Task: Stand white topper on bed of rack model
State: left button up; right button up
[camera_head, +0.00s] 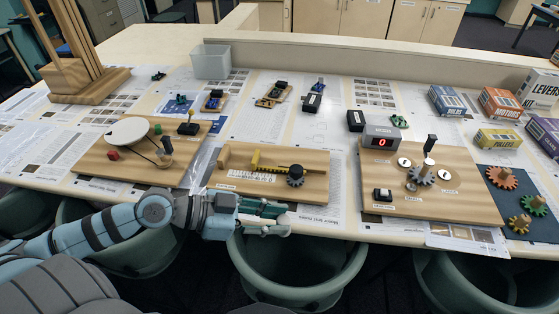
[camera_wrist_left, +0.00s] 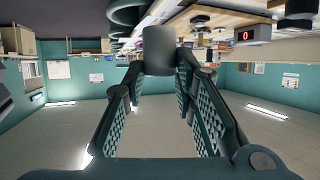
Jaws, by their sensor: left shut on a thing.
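The rack model (camera_head: 225,183) is a wooden board at the table's front edge, left of centre. My left gripper (camera_head: 278,217) is in front of this board, just off the table's front edge. It is shut on a short cylinder, the white topper (camera_wrist_left: 158,50), which looks grey in shade in the left wrist view. The fingers hold it from both sides at their tips. In the head view the fingers mostly hide it. My right gripper is not in view.
A belt-drive board (camera_head: 92,165) with a white disc stands left of the rack model. A gear board (camera_head: 465,205) with a red-digit counter (camera_head: 382,138) stands right. Small models and a clear bin (camera_head: 210,62) lie behind. Green chairs (camera_head: 298,262) stand below the front edge.

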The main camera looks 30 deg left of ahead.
pick_arm(q)
jog(key=w+a+r+n+t+y+b, duration=0.1)
jog(key=w+a+n+t+y, duration=0.35)
jog(key=w+a, duration=0.65)
jog(key=w+a+r+n+y+b, duration=0.1)
jog(key=w+a+r+n+y, duration=0.85)
jog(key=a, duration=0.25)
jog(key=shift+y, duration=0.6)
jog(key=f+b, duration=0.1)
jog(key=f, duration=0.5)
jog(key=f+b, duration=0.1)
jog(key=f, duration=0.6)
jog(key=f+b, duration=0.1)
jog(key=f, duration=0.6)
jog(key=shift+a, duration=0.25)
jog(key=o, duration=0.6)
jog(key=shift+s, duration=0.1)
jog(key=p+v, duration=0.2)
jog(key=v, duration=1)
